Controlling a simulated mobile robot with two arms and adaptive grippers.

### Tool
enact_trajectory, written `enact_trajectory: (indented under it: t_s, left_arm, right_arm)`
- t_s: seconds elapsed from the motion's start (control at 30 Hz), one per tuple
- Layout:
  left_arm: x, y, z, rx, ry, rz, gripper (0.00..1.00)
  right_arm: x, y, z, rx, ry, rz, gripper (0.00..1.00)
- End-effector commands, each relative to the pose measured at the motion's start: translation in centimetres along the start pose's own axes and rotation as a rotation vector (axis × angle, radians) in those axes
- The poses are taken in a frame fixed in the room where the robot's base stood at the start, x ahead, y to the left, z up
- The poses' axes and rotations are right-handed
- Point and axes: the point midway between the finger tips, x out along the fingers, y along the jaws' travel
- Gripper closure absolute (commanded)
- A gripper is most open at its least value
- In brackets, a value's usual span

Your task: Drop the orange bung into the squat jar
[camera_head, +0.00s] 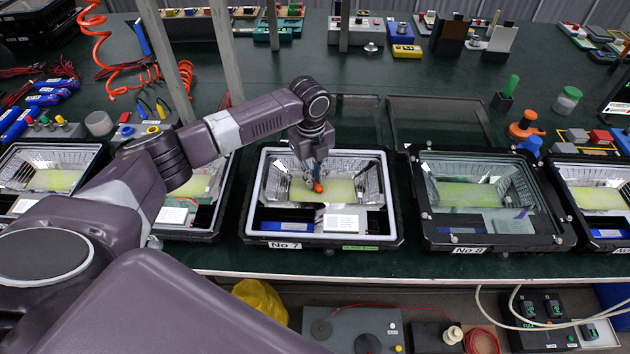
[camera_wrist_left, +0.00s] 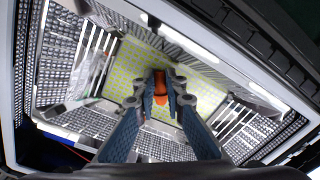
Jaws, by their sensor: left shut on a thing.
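The orange bung (camera_head: 318,187) is between the fingertips of my left gripper (camera_head: 317,178), inside the open floodlight housing labelled No 7 (camera_head: 394,212). In the left wrist view the left gripper (camera_wrist_left: 160,97) is shut on the orange bung (camera_wrist_left: 158,80), above the yellow-green dotted board (camera_wrist_left: 203,93). I cannot tell whether the bung touches the board. A small clear jar with a green lid (camera_head: 568,101) stands at the back right, away from the gripper. I cannot tell for sure whether it is the squat jar. My right gripper is not in view.
Housing No 8 (camera_head: 490,243) stands close to the right, with further housings at both sides. An orange-based tool (camera_head: 525,127) and a green-topped item (camera_head: 508,92) are near the green-lidded jar. A coiled orange hose (camera_head: 97,50) lies at the left. Dark bench shows behind the housings.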

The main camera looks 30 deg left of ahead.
Motion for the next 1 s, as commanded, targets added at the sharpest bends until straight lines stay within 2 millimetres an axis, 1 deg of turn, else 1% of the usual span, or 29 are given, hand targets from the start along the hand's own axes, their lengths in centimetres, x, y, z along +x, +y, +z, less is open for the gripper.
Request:
enact_trajectory:
  t_s: [0.17, 0.27, 0.37, 0.6, 0.7, 0.8, 0.9, 1.0]
  left_arm:
    - [-1.4, -0.2, 0.1, 0.0, -0.002, -0.004, 1.0]
    - [-3.0, -0.2, 0.1, 0.0, -0.003, -0.005, 1.0]
    - [-5.3, -0.4, 0.1, 0.001, -0.002, -0.006, 1.0]
    - [-12.2, -0.6, 0.1, 0.0, -0.003, -0.007, 1.0]
    - [-14.7, -0.7, 0.1, 0.001, -0.003, -0.005, 1.0]
    - [-16.7, -0.8, 0.0, 0.001, -0.001, -0.006, 1.0]
    - [-18.2, -0.8, 0.0, 0.0, -0.001, -0.004, 1.0]
    - [-19.2, -0.8, 0.0, -0.001, 0.0, -0.002, 1.0]
  right_arm:
    - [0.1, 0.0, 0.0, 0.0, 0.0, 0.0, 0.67]
    - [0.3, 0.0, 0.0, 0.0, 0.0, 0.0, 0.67]
    - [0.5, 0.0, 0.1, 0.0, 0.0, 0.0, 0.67]
    - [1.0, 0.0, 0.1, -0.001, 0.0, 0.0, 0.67]
    - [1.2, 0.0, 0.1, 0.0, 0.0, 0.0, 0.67]
    - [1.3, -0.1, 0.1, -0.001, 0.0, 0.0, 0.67]
    - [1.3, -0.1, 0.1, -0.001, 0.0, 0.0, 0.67]
    - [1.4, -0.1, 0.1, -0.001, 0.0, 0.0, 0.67]
